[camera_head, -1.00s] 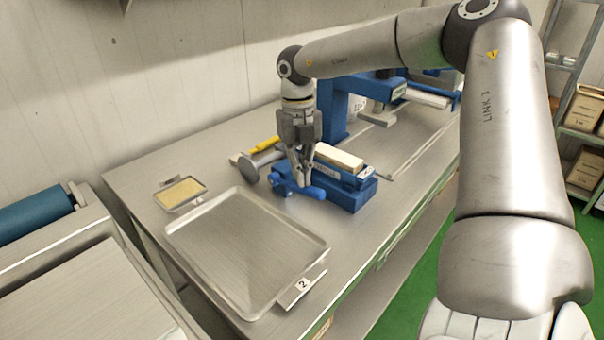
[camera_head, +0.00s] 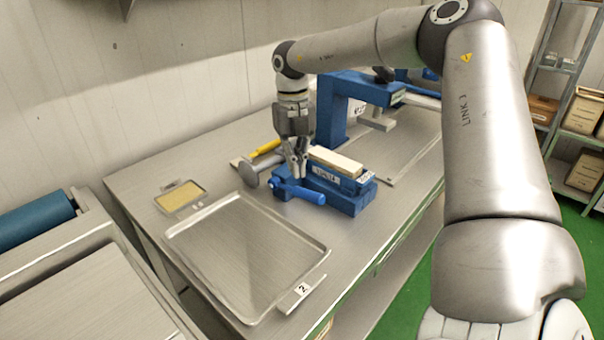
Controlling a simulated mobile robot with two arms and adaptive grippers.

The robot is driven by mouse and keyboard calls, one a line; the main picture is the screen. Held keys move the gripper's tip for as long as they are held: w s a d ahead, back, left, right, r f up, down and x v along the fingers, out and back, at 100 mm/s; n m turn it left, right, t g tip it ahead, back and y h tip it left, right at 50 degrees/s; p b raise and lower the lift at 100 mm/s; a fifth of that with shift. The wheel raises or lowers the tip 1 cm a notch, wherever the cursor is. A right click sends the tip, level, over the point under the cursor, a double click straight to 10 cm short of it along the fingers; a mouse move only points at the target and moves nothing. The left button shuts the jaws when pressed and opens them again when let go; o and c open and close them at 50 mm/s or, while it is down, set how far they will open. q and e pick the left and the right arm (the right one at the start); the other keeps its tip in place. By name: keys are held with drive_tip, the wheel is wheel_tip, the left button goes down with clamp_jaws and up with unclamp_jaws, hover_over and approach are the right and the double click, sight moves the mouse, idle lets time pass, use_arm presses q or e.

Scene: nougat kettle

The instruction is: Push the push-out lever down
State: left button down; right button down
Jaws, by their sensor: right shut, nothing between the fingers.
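The push-out lever (camera_head: 305,194) is a blue bar with a rounded end at the front left of a blue mould block (camera_head: 352,203). It looks about level, lying along the block's near side. A pale nougat bar (camera_head: 335,160) lies on top of the block. My right gripper (camera_head: 299,176) points down just behind and above the lever. Its fingers are shut and empty. Whether the fingertips touch the lever or the block cannot be told. My left gripper is not in view.
An empty metal tray (camera_head: 318,246) labelled 2 lies in front left. A small tray with a yellowish slab (camera_head: 180,196), a yellow-handled tool (camera_head: 266,147) and a grey cylindrical piece (camera_head: 248,174) are nearby. A blue press (camera_head: 333,105) stands behind the block.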

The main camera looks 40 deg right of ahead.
wheel_tip(320, 180, up, 12)
drive_tip(key=w, duration=0.1)
drive_tip(key=shift+d+f, duration=0.2)
idle(0.6)
